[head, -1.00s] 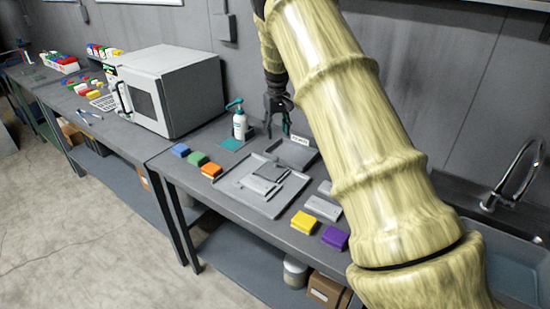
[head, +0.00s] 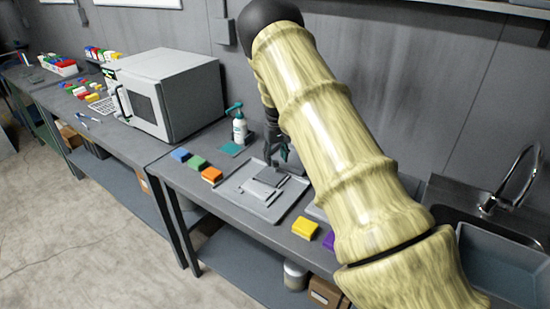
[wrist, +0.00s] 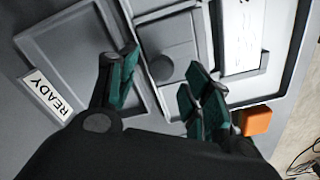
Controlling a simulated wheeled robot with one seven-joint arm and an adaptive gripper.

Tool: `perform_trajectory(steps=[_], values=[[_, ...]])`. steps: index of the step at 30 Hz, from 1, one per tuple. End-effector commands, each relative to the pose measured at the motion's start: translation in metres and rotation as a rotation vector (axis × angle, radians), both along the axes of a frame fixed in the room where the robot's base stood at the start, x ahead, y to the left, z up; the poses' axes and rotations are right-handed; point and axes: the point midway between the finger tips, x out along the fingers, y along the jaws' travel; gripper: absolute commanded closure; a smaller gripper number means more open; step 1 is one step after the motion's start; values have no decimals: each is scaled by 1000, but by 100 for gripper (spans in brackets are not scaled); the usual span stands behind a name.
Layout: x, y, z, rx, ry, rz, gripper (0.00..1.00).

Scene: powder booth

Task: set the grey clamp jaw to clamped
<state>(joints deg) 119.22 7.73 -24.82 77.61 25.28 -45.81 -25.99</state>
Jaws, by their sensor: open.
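The grey clamp fixture (head: 258,190) sits on a shallow grey tray (head: 240,206) on the bench. A darker grey piece, which looks like the clamp jaw (head: 270,177), lies at its back. In the wrist view a grey plate (wrist: 182,38) with a dark round knob (wrist: 165,69) shows ahead of and between my fingers; I cannot tell how the jaw is set. My gripper (head: 278,152) hangs just behind and above the fixture. Its teal-tipped fingers also show in the wrist view (wrist: 160,88), spread apart with nothing between them. My arm hides part of the bench to the right.
Blue, green and orange (head: 212,174) blocks lie left of the tray, a yellow block (head: 305,226) to its right. A pump bottle (head: 240,128) and a microwave (head: 168,95) stand behind left. A second tray (wrist: 75,45) carries a READY label (wrist: 48,93).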

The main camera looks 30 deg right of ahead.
Motion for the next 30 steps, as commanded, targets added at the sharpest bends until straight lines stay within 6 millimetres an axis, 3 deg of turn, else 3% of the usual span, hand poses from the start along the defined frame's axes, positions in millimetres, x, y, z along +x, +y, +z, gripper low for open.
perform_trajectory(steps=[7, 17, 26, 30], values=[[0, 1, -15, 0, 0, 0, 51], [1, 2, -18, 1, 0, 1, 51], [1, 1, -18, 0, 0, 1, 100], [1, 1, -18, 0, 0, 1, 100]])
